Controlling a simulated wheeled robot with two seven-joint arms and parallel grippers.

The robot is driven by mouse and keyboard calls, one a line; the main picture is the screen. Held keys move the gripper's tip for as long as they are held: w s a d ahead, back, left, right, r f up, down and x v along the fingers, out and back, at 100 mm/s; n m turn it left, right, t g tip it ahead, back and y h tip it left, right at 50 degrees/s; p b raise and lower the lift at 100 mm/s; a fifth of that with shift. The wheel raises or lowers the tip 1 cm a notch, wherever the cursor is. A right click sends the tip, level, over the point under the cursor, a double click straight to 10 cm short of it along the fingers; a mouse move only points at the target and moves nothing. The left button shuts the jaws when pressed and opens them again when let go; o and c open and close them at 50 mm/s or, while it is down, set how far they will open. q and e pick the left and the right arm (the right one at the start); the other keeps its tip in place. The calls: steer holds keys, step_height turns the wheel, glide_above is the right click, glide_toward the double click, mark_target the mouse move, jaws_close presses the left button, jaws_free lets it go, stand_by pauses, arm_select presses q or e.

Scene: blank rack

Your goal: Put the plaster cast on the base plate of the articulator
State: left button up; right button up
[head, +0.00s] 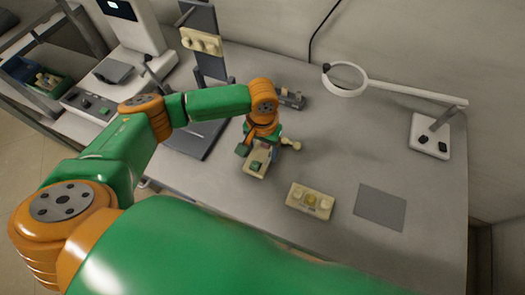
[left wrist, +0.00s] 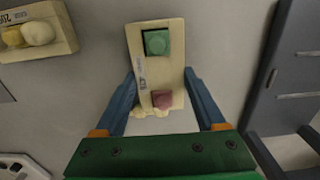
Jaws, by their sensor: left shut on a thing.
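My left gripper (head: 262,146) is shut on a cream block (head: 257,163) over the table. In the left wrist view, the block (left wrist: 155,65) lies between its blue fingers (left wrist: 160,85); a green piece, a red piece and a small label show on it. I cannot tell whether this block is the plaster cast. A cream piece with a rounded end (head: 291,145) sticks out beside the gripper, partly hidden. A dark grey upright (head: 206,65), seemingly the articulator, carries a cream bumpy piece (head: 202,42); its flat base plate (head: 195,145) is partly behind my arm. My right gripper is not in view.
A cream rack (head: 310,200) with yellow and cream pieces lies right of the gripper. Beside it is a grey mat (head: 380,207). A ring lamp (head: 345,80) stands at the back right, a white machine (head: 130,30) at the back left.

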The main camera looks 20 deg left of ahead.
arm_select(q)
steer(key=shift+f, duration=0.7)
steer(key=shift+f, duration=0.1)
steer(key=o, duration=1.5)
